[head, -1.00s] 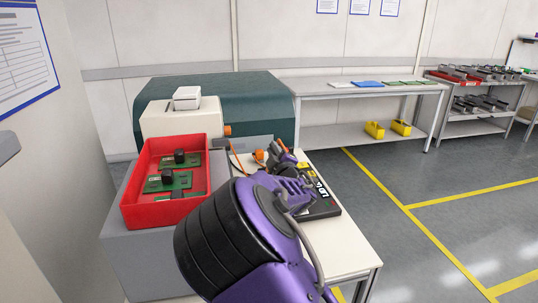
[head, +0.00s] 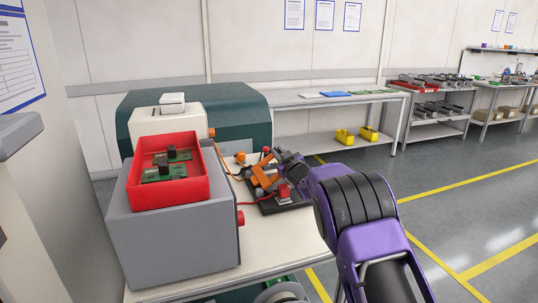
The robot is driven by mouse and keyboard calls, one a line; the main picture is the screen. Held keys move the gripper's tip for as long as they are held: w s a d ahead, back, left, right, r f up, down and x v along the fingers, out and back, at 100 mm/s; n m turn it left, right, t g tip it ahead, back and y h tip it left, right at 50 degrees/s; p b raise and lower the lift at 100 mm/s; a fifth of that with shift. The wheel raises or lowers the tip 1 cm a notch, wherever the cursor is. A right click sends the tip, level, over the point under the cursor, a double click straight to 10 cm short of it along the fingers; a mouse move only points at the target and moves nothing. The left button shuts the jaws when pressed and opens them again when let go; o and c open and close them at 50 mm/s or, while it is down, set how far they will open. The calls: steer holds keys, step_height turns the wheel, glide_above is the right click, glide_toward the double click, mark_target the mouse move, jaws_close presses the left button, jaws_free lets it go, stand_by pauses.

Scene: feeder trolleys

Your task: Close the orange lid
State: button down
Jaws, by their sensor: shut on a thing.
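The orange lid (head: 265,177) is a frame-like piece over a black base (head: 270,208) on the white table. It looks tilted, not flat on the base. My gripper (head: 283,164) reaches in from the right and is shut on the lid at its right side. The fingers are small and dark here, so the exact grip point is hard to see. My purple arm covers part of the area to the right.
A red tray (head: 203,178) with green boards stands on a grey box (head: 175,245) left of the base. A dark green machine (head: 232,122) stands behind. An orange-red cable runs beside the base. Floor to the right is open.

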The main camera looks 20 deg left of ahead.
steer(key=shift+w+d+f+m, duration=0.25)
steer(key=shift+d+f+m, duration=0.05)
steer(key=shift+f+m, duration=0.2)
steer(key=shift+w+d+f+m, duration=0.25)
steer(key=shift+f+m, duration=0.25)
steer(key=c, duration=0.9)
jaws_free()
steer(key=shift+r, duration=0.1)
steer(key=v, duration=1.7)
steer(key=shift+s+d, duration=0.15)
